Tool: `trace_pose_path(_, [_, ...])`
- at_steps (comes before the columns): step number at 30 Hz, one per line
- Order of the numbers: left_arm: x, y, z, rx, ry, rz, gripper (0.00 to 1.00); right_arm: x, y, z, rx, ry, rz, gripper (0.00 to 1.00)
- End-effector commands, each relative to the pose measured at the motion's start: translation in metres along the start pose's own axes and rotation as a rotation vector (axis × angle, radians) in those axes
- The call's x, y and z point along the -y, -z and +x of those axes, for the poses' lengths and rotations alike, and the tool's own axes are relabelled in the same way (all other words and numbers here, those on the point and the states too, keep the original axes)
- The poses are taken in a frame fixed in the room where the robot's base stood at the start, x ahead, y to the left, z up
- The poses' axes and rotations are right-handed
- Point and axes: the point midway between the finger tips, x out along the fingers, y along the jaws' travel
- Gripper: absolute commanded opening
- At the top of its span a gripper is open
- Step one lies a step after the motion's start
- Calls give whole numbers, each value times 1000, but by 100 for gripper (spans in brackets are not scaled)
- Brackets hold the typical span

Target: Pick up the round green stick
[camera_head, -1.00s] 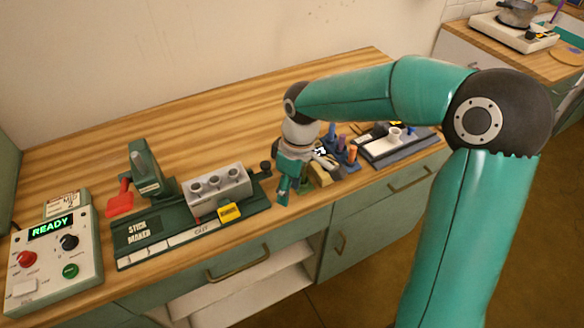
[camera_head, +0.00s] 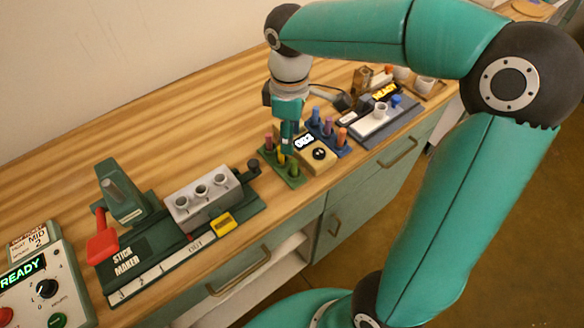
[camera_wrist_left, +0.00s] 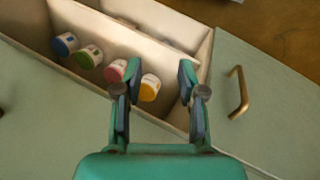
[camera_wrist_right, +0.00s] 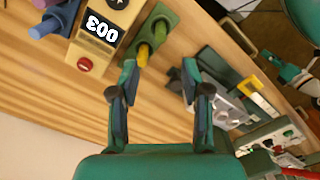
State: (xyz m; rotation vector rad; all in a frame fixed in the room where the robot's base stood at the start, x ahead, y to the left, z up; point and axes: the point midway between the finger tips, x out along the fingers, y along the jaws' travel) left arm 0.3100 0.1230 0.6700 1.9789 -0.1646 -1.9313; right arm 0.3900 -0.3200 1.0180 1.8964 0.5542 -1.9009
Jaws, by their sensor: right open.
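The round green stick (camera_head: 294,168) stands upright in a small green holder (camera_head: 294,182) near the table's front edge. A yellow stick and a dark red stick (camera_head: 268,141) stand in the same holder. My right gripper (camera_head: 287,143) points down over this holder and partly hides it. In the right wrist view my right gripper (camera_wrist_right: 159,75) is open and empty. The yellow stick (camera_wrist_right: 143,55) is near its left fingertip, and the green stick (camera_wrist_right: 160,30) is just beyond the fingertips. My left gripper (camera_wrist_left: 158,75) is open and empty above an open drawer.
A yellow device reading 003 (camera_head: 318,155) and a blue holder (camera_head: 342,150) with several sticks stand close right of the green holder. The stick maker (camera_head: 180,240) is to the left. The drawer (camera_wrist_left: 110,35) holds several coloured jars.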

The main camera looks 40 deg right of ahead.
Motion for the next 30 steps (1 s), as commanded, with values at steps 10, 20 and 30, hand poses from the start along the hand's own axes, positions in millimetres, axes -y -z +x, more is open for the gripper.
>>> trace_pose_path(10, [0, 0, 2, 0, 0, 0, 40, 1, 1, 43, -1, 1, -3, 47])
trace_pose_path(20, [-1, 0, -3, -1, 0, 0, 40, 2, -7, 80, 3, 4, -3, 47])
trace_pose_path(30, [-1, 0, -3, -1, 0, 0, 40, 1, -6, 95, -2, 1, -4, 47])
